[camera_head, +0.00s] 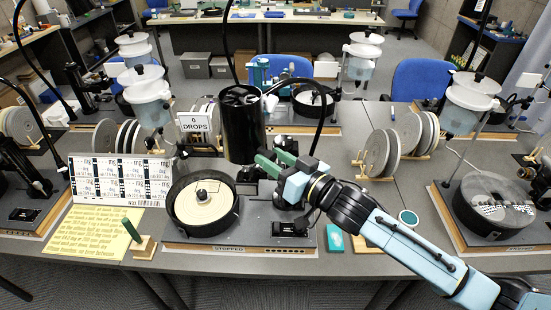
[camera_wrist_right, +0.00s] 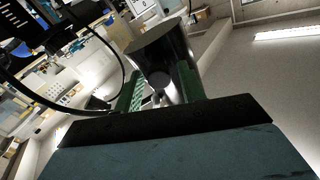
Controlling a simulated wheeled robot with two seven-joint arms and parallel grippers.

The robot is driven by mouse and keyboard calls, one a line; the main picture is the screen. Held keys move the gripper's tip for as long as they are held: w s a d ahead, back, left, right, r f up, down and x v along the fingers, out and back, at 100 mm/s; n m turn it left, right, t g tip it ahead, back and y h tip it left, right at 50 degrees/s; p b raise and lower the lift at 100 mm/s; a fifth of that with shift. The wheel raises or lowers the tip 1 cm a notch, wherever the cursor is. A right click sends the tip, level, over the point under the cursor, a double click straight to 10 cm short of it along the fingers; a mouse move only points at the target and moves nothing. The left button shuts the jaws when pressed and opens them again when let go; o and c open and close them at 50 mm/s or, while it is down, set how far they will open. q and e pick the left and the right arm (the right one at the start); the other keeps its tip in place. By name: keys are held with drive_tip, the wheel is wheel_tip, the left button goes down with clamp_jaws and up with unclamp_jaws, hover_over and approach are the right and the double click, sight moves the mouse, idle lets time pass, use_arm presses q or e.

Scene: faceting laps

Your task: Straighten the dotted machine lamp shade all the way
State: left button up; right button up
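A large black cylindrical lamp shade (camera_head: 242,125) hangs over the back of the middle machine (camera_head: 240,236), which has a cream round lap. A black gooseneck curves beside the shade. I cannot make out dots on this machine. My right gripper (camera_head: 267,149) has green fingers and is just right of the shade's lower end. In the right wrist view the dark shade (camera_wrist_right: 160,48) is beyond and between the spread fingers (camera_wrist_right: 160,88). The fingers look apart, and I cannot see clear contact. My left gripper is not in view.
A machine with a white-speckled grey disc (camera_head: 492,212) stands at the right. Discs on racks (camera_head: 376,153) and white-lidded tanks (camera_head: 147,90) stand behind.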

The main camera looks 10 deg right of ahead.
drive_tip(key=shift+o, duration=0.4)
drive_tip(key=shift+s+d+f, duration=0.15)
drive_tip(key=shift+s+d, duration=0.05)
drive_tip(key=shift+s, duration=0.05)
drive_tip(key=b+v, duration=0.2)
drive_tip(key=v, duration=1)
drive_tip(key=shift+s, duration=0.4)
drive_tip(key=shift+d, duration=0.15)
